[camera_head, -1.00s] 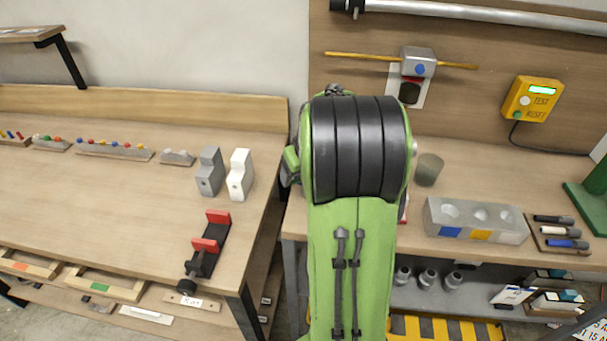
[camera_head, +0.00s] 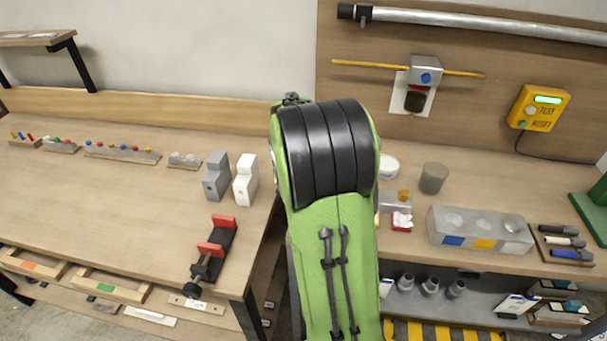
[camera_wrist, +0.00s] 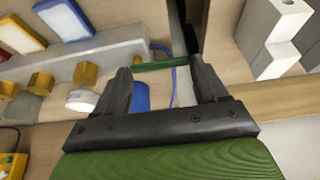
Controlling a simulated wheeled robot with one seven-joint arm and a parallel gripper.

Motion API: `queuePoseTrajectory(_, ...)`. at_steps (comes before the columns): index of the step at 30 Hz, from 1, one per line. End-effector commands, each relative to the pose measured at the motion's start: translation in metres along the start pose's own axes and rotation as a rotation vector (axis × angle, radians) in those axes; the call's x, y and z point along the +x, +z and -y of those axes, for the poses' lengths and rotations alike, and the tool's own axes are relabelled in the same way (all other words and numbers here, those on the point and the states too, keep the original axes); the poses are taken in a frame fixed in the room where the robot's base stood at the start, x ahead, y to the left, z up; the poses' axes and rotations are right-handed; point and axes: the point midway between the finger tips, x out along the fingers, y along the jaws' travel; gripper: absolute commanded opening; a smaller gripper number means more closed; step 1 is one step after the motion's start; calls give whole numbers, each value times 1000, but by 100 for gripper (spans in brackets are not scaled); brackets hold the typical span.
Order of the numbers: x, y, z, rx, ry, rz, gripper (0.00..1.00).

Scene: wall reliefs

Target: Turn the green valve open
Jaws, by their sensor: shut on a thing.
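In the wrist view, a green bar (camera_wrist: 160,65), which looks like the green valve's handle, spans between the two fingertips of my gripper (camera_wrist: 162,72). My gripper is shut on it, with the fingers at its two ends. The bar lies by the end of a grey block (camera_wrist: 110,57) with brass fittings (camera_wrist: 86,73). A blue piece (camera_wrist: 140,97) shows between the fingers, beside the left one. The valve's body is mostly hidden. In the head view my arm hides the gripper and the green handle.
A white round piece (camera_wrist: 82,100) lies close to the left finger. White and grey blocks (camera_head: 245,180) stand left of my arm. A greenish cylinder (camera_head: 433,178) and a grey holed block (camera_head: 480,230) stand to its right. A yellow test box (camera_head: 538,108) hangs on the wall panel.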

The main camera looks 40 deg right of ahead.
Motion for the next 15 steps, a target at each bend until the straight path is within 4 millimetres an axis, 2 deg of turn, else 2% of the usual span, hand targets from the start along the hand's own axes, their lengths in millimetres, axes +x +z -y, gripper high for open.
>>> queuePoseTrajectory(14, 0, -1, 0, 14, 5, -1, 42)
queuePoseTrajectory(15, 0, -1, 0, 14, 5, -1, 77)
